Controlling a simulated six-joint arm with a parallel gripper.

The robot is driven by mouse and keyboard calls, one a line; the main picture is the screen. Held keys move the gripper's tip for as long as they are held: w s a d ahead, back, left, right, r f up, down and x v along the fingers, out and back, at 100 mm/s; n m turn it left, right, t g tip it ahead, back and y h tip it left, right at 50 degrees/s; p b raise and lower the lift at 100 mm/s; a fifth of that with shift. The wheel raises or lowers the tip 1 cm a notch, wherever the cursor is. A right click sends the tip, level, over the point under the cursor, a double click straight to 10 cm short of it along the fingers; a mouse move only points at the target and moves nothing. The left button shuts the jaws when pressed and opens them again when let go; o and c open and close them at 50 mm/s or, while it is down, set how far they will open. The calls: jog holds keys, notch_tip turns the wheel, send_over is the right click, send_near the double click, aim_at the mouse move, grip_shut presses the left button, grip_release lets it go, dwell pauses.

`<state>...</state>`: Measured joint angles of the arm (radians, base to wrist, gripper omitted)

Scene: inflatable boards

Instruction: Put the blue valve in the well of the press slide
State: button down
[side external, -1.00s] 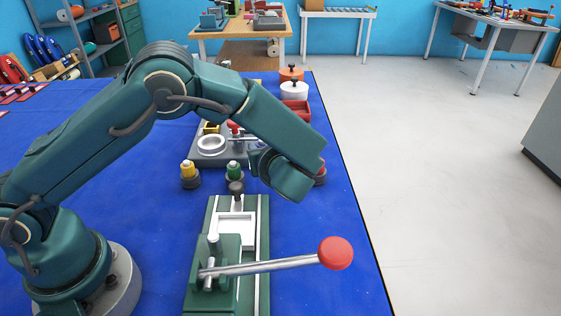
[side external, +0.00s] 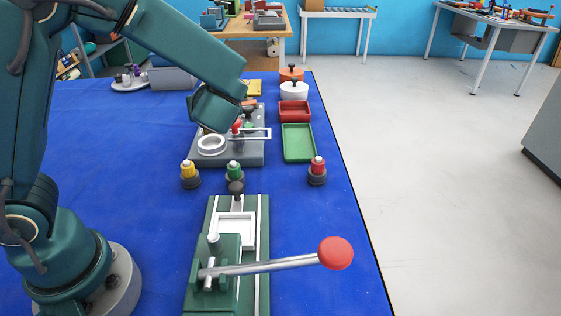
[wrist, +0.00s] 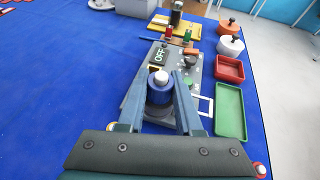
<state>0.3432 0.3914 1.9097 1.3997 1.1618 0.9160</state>
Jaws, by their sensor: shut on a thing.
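The blue valve (wrist: 160,92), a blue body with a pale cap, sits between the two fingers of my gripper (wrist: 160,84) in the wrist view. The gripper is shut on it, over or at the near end of the grey panel. I cannot tell whether the valve touches the panel. In the side view the valve and fingertips are hidden behind my wrist. The press slide (side external: 262,275) is green with white strips and stands in front. Its square white well (side external: 236,231) looks empty. My gripper is well behind it and raised.
The grey panel (side external: 235,156) carries a white ring (side external: 211,145). The press lever's red ball (side external: 336,253) sticks out right. A green tray (side external: 299,142) and red tray (side external: 294,111) line the right edge.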

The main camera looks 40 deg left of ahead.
notch_tip(320, 180, up, 4)
jog(key=shift+s+a+r, duration=0.15)
jog(key=shift+s, duration=0.05)
jog(key=s+a+f+n+g+h, duration=0.1)
jog(key=s+f+n+g+h, duration=0.25)
jog(key=s+n+g, duration=0.6)
jog(key=s+a+f+n+g+h, duration=0.1)
jog(key=s+f+n+g+h, duration=0.1)
jog(key=s+f+n+g, duration=0.55)
jog(key=s+d+r+n+h, duration=0.3)
jog(key=d+n+h, duration=0.5)
jog(key=n+h, duration=0.85)
jog(key=w+a+r+n+t+h, duration=0.1)
jog(key=w+r+n+t+h, duration=0.2)
jog(key=w+r+n+t, duration=0.7)
jog(key=n+t, duration=0.1)
jog(key=t, duration=0.1)
send_over(232, 215)
jog(key=s+d, duration=0.2)
jog(key=d, duration=0.1)
jog(key=f, duration=1.3)
jog(key=shift+w+a+f, duration=0.1)
jog(key=shift+a+f, duration=0.1)
jog(key=shift+f, duration=0.15)
jog(key=shift+d+f, duration=0.15)
jog(key=shift+f, duration=0.2)
jog(key=shift+f+t, duration=0.3)
jog(key=shift+f, duration=1.5)
